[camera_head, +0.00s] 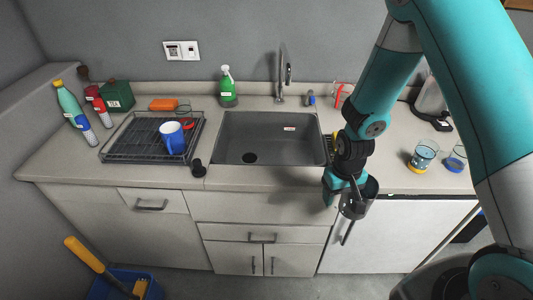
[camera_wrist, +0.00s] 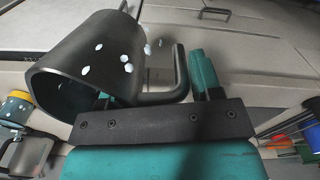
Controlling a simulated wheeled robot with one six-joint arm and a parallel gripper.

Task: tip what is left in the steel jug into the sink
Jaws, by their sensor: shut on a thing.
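My gripper (camera_head: 343,186) is shut on the dark grey steel jug (camera_head: 355,206), in front of the counter and right of the sink. In the wrist view the jug (camera_wrist: 80,52) fills the upper left, tilted in that picture. Its bent handle (camera_wrist: 168,92) lies beside a teal finger. Several small white bits show against the jug, and a few beside it seem clear of it; I cannot tell what they are or how much is inside. The grey sink (camera_head: 240,135) is set in the counter, left of my gripper, with a dark drain.
A tap (camera_head: 281,75) stands behind the sink. A dark dish rack (camera_head: 115,150) with a blue mug (camera_head: 173,138) is to its left. A green soap bottle (camera_head: 227,90) stands behind it. A glass (camera_head: 424,153) and another vessel stand at right. A blue bucket (camera_head: 105,287) is on the floor.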

